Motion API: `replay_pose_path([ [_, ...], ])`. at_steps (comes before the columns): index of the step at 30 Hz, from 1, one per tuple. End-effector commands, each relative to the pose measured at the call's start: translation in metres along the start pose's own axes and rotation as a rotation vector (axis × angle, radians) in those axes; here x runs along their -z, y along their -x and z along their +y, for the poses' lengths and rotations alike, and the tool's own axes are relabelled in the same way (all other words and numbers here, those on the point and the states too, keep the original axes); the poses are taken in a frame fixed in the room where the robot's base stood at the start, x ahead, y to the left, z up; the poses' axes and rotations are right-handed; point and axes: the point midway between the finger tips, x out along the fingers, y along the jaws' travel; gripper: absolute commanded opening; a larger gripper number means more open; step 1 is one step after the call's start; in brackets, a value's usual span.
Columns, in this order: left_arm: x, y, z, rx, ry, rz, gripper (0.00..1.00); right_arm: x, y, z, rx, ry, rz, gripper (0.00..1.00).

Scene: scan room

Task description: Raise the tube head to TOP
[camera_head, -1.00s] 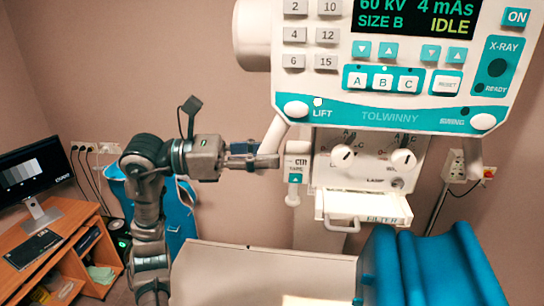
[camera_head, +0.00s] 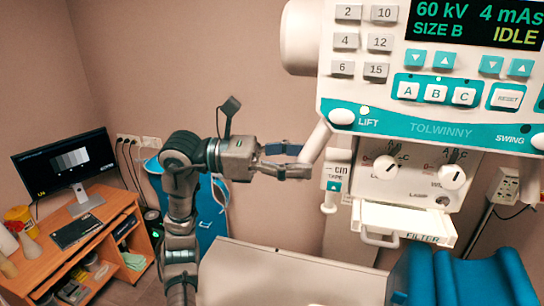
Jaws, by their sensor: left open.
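The white X-ray tube head (camera_head: 405,118) hangs at the upper right, with its teal and white control panel facing me. A white handle bar (camera_head: 317,142) slants down and left from its lower left corner, beside the round white LIFT button (camera_head: 342,117). My left gripper (camera_head: 301,161) is open at the lower end of this bar. Its two fingers point right, one above the other, and the bar's end appears to lie at or between the fingertips. I cannot tell whether they touch it. My right gripper is not in view.
Below the head are the collimator knobs (camera_head: 388,167) and the filter tray (camera_head: 408,223). A pale table (camera_head: 290,275) with a blue cushion (camera_head: 465,278) lies underneath. A desk (camera_head: 92,243) with a monitor stands at left.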

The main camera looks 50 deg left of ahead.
Motion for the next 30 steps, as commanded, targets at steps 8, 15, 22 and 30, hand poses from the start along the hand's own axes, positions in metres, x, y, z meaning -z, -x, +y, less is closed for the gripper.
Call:
replay_pose_path([
  [8, 0.002, 0.061, 0.004, -0.002, 0.005, 0.0, 0.55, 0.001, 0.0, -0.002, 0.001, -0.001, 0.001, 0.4],
  [15, 0.002, 0.099, 0.004, -0.001, 0.005, 0.0, 0.55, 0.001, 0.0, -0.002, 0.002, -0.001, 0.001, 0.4],
  [22, 0.002, 0.106, 0.003, 0.0, 0.002, 0.002, 0.55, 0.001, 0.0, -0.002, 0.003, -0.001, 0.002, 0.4],
  [30, 0.002, 0.106, 0.003, 0.0, 0.002, 0.002, 0.55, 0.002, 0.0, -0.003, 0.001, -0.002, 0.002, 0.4],
])
